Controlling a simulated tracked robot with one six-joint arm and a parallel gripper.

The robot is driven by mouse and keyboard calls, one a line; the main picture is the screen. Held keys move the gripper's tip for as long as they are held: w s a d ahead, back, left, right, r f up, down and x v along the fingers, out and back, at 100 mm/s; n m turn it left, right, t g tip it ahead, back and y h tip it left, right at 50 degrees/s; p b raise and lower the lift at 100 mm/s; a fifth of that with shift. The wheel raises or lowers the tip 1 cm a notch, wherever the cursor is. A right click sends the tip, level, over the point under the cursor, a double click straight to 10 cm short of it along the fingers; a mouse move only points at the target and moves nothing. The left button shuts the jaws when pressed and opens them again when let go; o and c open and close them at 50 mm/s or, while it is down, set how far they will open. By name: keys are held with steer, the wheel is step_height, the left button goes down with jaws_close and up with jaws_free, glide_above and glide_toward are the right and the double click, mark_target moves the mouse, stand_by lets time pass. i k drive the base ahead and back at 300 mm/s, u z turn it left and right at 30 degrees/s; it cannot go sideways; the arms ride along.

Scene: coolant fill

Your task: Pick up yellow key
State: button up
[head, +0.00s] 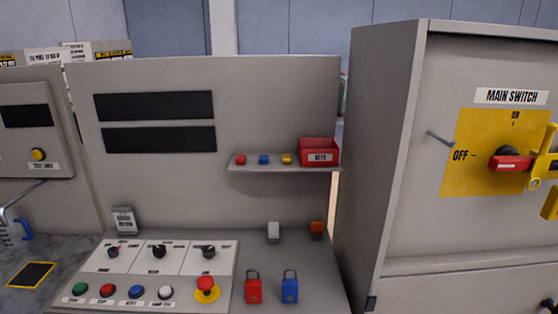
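A small yellow item (287,159), which looks like the yellow key, lies on a grey wall shelf (285,169). It is just left of a red box (319,152) labelled KEYS. A small blue item (263,159) and a small red item (240,160) lie in a row to its left. Their exact shapes are too small to make out. My gripper is not in view.
Below the shelf, a red padlock (254,287) and a blue padlock (290,287) stand on the console beside several buttons. A grey cabinet (385,150) rises close right of the shelf, bearing a red main switch (512,163) and yellow parts at the picture's edge.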

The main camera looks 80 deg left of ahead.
mark_target(287, 159)
steer(key=u, duration=2.4)
steer(key=k, duration=0.55)
steer(key=u, duration=0.35)
steer(key=i, duration=0.5)
